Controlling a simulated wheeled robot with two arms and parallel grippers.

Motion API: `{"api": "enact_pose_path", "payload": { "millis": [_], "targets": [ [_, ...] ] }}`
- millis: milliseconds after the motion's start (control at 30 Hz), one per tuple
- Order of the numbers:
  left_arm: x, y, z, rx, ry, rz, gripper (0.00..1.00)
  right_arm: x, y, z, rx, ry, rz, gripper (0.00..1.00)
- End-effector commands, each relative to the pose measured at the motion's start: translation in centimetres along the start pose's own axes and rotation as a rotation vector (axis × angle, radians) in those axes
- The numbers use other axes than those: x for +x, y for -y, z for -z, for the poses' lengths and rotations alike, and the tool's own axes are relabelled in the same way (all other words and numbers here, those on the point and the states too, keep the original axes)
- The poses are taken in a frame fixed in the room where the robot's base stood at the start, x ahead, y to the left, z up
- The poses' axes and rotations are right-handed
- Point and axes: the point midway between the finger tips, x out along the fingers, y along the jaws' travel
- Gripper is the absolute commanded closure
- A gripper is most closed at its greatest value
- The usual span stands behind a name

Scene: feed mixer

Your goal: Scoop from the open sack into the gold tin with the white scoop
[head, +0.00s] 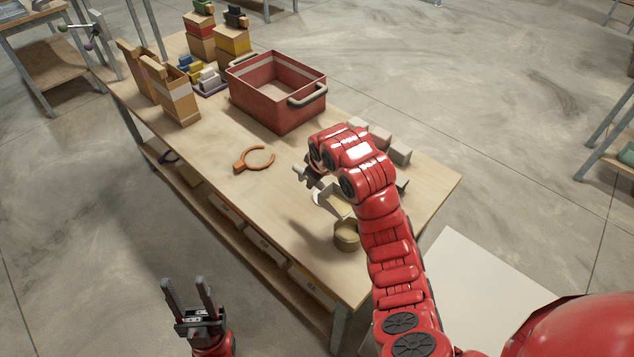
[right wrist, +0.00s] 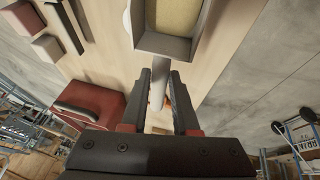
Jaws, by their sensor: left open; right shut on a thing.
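My right gripper (head: 312,176) is shut on the handle of the white scoop (head: 328,203). In the right wrist view the handle runs between the jaws (right wrist: 160,92), and the scoop (right wrist: 165,46) holds tan feed. The gold tin (head: 346,236) stands near the table's front right edge. The scoop is close to it and looks raised above the table; the exact gap cannot be told. Two tan sacks stand at the far left, a nearer one (head: 177,98) and one behind it (head: 138,62); which is open is unclear. My left gripper (head: 188,291) is open and empty, off the table's front.
A red bin (head: 270,108) stands mid-table. An orange ring tool (head: 256,160) lies before it. Several pale blocks (head: 398,152) sit behind my right arm. Stacked coloured boxes (head: 232,42) stand at the back left. The tabletop (head: 215,143) left of the ring is clear.

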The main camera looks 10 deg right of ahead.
Motion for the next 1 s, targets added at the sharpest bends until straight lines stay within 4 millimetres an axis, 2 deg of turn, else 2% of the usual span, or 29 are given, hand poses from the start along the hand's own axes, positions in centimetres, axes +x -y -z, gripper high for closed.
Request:
{"api": "enact_pose_path", "payload": {
  "millis": [267,567,1000],
  "targets": [
    [0.7,0.0,0.1,0.000,0.000,0.000,0.50,-0.7,-0.2,0.3,0.000,-0.001,-0.001,1.00],
    [4.7,0.2,0.8,0.000,0.000,0.000,0.50,-4.8,-1.1,1.9,0.001,-0.001,-0.001,1.00],
    [4.6,0.2,0.8,0.000,0.000,0.000,0.50,-4.7,-0.9,2.1,-0.003,-0.004,0.001,1.00]
  ]
}}
